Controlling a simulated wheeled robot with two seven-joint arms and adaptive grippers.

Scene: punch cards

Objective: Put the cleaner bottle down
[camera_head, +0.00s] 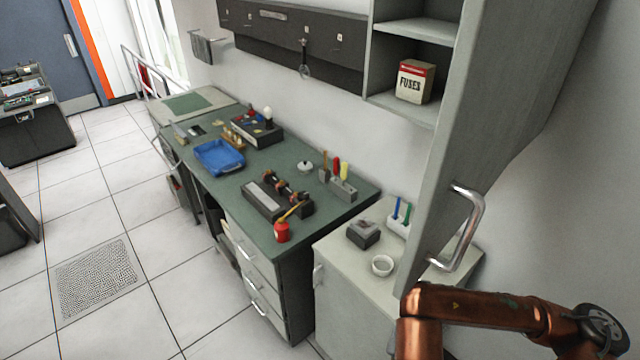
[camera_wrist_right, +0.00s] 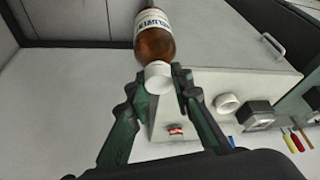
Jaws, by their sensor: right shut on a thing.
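The cleaner bottle (camera_wrist_right: 155,37) is brown with a white label and a white cap (camera_wrist_right: 158,77). In the head view the bottle and right gripper are out of sight; only my copper right arm shows at the lower right. My left gripper is in neither view.
A pale low cabinet (camera_head: 333,252) carries a white bowl (camera_head: 382,266), a dark box (camera_head: 363,234) and a pen rack (camera_head: 398,226). An open overhead door (camera_head: 470,130) with a metal handle (camera_head: 466,232) hangs above its right side. A green workbench (camera_head: 262,180) with tools adjoins it.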

